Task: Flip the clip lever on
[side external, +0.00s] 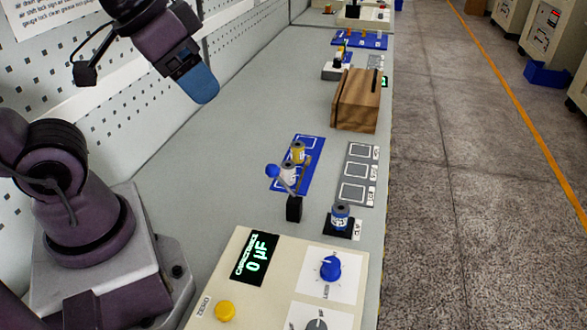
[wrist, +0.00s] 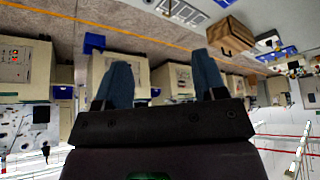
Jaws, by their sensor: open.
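The clip lever, a thin grey arm with a blue ball knob (side external: 272,171), stands on a small black base (side external: 294,208) behind the meter. Its arm leans up and left from the base. A spool with a blue-and-white label (side external: 340,216) stands on a black pad to the right. My gripper (side external: 205,90) hangs high at the upper left in the side view, far from the lever and touching nothing. In the wrist view my gripper (wrist: 163,80) has its two blue fingers wide apart with nothing between them. The lever cannot be made out there.
A cream meter (side external: 290,290) with a display reading 0 µF, a blue knob and a yellow button fills the front. A blue mat (side external: 312,172) with white and yellow-topped spools lies behind the lever. A grey slotted mat (side external: 350,190) and wooden box (side external: 358,98) stand right and behind.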

